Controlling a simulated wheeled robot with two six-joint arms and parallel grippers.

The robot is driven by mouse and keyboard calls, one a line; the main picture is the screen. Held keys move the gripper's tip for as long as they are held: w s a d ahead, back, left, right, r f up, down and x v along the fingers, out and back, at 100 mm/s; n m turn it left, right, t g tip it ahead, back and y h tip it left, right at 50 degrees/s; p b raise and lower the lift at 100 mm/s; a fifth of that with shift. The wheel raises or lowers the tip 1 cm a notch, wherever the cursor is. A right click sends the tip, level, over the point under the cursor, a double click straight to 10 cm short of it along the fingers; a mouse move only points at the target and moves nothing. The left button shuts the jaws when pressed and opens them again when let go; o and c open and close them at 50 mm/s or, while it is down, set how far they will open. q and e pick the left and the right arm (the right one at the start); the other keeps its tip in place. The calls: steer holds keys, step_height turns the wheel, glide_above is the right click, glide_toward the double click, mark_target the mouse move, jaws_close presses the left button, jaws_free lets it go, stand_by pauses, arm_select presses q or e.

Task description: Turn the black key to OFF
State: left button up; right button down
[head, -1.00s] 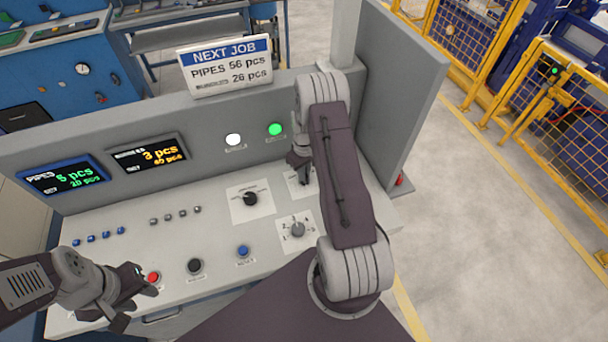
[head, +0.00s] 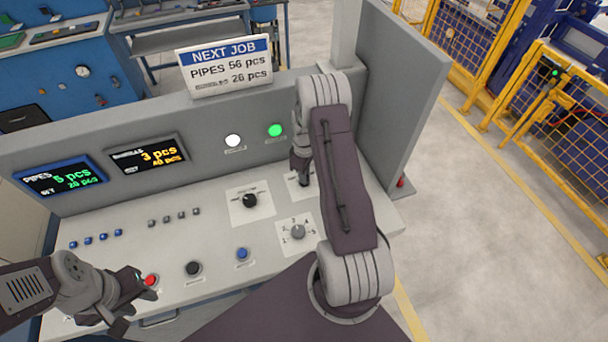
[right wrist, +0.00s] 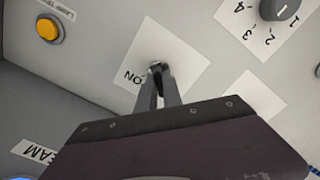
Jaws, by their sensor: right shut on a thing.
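The black key (right wrist: 157,67) is mostly hidden between the fingertips of my right gripper (right wrist: 159,77) in the right wrist view. It sits on a white plate (right wrist: 181,55) with the word ON printed at its left edge. My right gripper (head: 304,184) is shut on the key, and its arm covers much of that plate in the head view. The OFF mark and the key's exact angle are hidden. My left gripper (head: 135,303) hangs over the panel's front left, beside a red button (head: 150,281); its jaw opening is unclear.
A black rotary switch (head: 250,200) and a grey numbered selector (head: 298,231) are left of and in front of the key. Black (head: 193,268) and blue (head: 242,254) buttons line the front. White (head: 233,140) and green (head: 275,130) lamps are on the upright panel behind.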

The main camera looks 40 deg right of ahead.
steer(key=shift+w+d+r, duration=0.1)
steer(key=c, duration=1.6)
jaws_free()
steer(key=shift+o, duration=0.5)
steer(key=r+b, duration=0.2)
steer(key=r, duration=0.7)
steer(key=shift+s, duration=0.2)
